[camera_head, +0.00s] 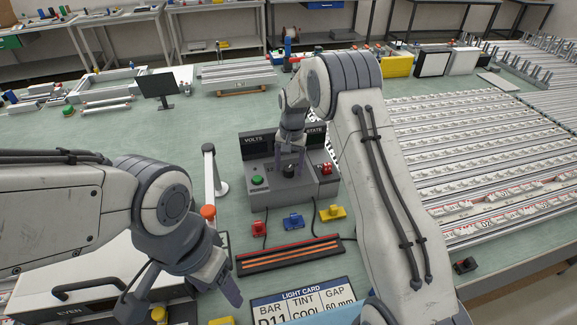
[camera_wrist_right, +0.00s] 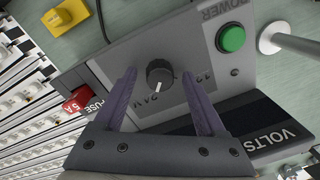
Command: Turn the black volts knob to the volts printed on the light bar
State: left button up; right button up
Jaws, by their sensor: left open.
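The black volts knob (camera_head: 289,171) is on the front of a grey box (camera_head: 262,197) with VOLTS and STATE displays. In the right wrist view the knob (camera_wrist_right: 160,74) has a white mark pointing toward the picture's bottom, slightly left. My right gripper (camera_head: 290,168) is at the knob; in the wrist view its fingers (camera_wrist_right: 163,92) are open, one each side, with gaps to the knob. My left gripper (camera_head: 190,300) is open and empty at lower left. Bars with small print (camera_head: 490,222) lie in the right rack; I cannot read any volts. The VOLTS display (camera_head: 255,140) shows no readable number.
A green POWER button (camera_head: 257,180) and a red FUSE part (camera_head: 326,168) flank the knob. Red, blue (camera_head: 293,221) and yellow connectors lie in front. A dark tray with orange strips (camera_head: 290,256) and a light card (camera_head: 305,303) reading D11, COOL, 60 mm lie nearer. A white post (camera_head: 213,170) stands left.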

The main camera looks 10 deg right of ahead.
aim_at(291, 168)
notch_tip(291, 168, up, 10)
jog(key=b, duration=0.2)
jog(key=shift+s+d+r, duration=0.15)
jog(key=shift+d+r, duration=0.1)
